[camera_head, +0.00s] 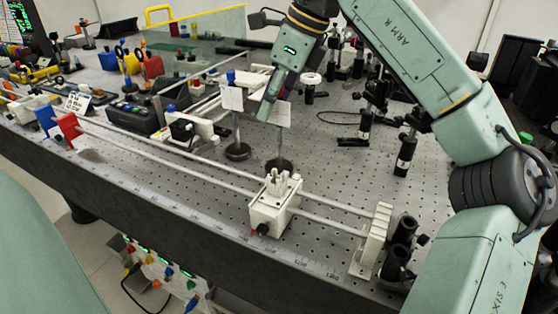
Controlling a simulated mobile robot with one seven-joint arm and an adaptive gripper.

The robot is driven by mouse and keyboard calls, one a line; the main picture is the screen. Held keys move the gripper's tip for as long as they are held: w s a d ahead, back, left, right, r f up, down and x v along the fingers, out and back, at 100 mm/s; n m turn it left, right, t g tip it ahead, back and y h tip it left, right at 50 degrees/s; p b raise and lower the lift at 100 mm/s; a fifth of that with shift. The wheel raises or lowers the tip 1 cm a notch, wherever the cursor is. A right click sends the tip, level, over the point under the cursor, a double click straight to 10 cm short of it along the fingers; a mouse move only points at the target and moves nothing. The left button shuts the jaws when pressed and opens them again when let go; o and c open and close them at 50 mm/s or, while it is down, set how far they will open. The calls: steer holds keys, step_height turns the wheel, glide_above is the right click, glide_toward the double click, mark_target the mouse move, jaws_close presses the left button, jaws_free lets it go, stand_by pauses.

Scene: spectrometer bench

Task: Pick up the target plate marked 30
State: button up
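Two small white plates stand upright on thin posts with dark round bases near the middle of the bench. The left plate (232,98) is fully in view. The right plate (282,114) is partly hidden behind the end of my arm. I cannot read a 30 on either one, so I cannot tell which is the target. My gripper (268,108) is at the lower end of the pale green arm, pointing down between the two plates in the picture. It overlaps the right plate's left side; contact cannot be judged. Its fingers are not distinct.
Two long rails run across the perforated bench (335,190), with a white carriage (270,205) on them and a white end block (372,240) at right. Dark posts (404,152) stand right. A black device (135,113) and coloured parts crowd the left. Bench right of the plates is fairly clear.

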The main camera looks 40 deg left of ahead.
steer(key=shift+f, duration=0.1)
jaws_close()
stand_by(0.4)
stand_by(0.7)
